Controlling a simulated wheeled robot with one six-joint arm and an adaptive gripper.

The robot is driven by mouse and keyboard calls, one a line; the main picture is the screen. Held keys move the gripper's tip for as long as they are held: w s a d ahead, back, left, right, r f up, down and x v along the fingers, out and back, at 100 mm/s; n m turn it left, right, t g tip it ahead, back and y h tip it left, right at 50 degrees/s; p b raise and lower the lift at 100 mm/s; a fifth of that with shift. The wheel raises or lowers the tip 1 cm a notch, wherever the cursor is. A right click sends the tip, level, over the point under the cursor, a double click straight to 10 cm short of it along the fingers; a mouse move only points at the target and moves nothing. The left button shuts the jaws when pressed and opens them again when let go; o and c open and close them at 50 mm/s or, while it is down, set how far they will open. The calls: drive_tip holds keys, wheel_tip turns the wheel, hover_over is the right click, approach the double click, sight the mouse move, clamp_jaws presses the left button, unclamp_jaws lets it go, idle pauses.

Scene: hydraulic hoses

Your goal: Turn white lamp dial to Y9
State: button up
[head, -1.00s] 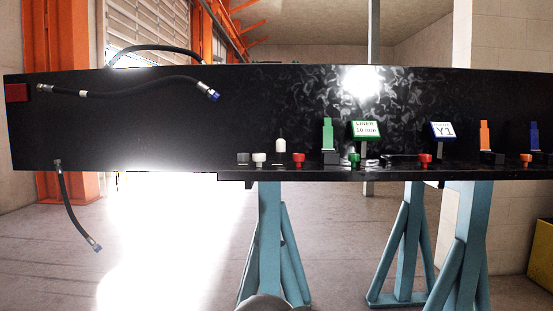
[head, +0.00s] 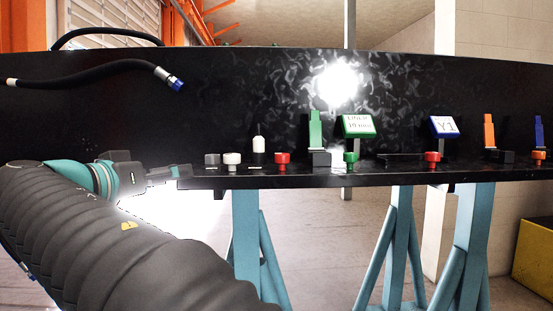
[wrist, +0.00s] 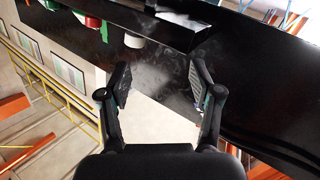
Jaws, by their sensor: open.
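The white dial (head: 232,158) is a short round knob near the left end of the black ledge in the head view. A small white lamp (head: 259,144) stands on a dark post just right of it. My gripper (head: 182,172) is open and empty, left of the white dial and a grey knob, apart from both. In the wrist view my gripper (wrist: 161,84) shows two spread fingers with nothing between them. A white round piece (wrist: 135,41) lies beyond the fingers; I cannot tell if it is the dial. A blue-framed sign (head: 443,127) reads Y1.
The grey knob (head: 212,160) sits between my gripper and the white dial. A red knob (head: 282,158), green knob (head: 350,158) and green-framed sign (head: 358,126) stand further right. A dark hose (head: 95,78) hangs on the panel above my arm.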

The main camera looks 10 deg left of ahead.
sight(231, 154)
drive_tip(key=w+d+m, duration=0.1)
drive_tip(key=w+d, duration=0.1)
drive_tip(key=w, duration=0.2)
drive_tip(key=w+d+r+m+h+p, duration=0.1)
drive_tip(key=w+d+m, duration=0.1)
drive_tip(key=w+d, duration=0.1)
drive_tip(key=w+d+r+m+h, duration=0.1)
drive_tip(key=w+d, duration=0.2)
drive_tip(key=w, duration=0.3)
drive_tip(key=shift+r+p, duration=0.25)
drive_tip(key=shift+p, duration=0.1)
drive_tip(key=shift+s, duration=0.1)
drive_tip(key=c, duration=1.2)
drive_tip(key=shift+o, duration=0.2)
drive_tip(key=shift+a, duration=0.15)
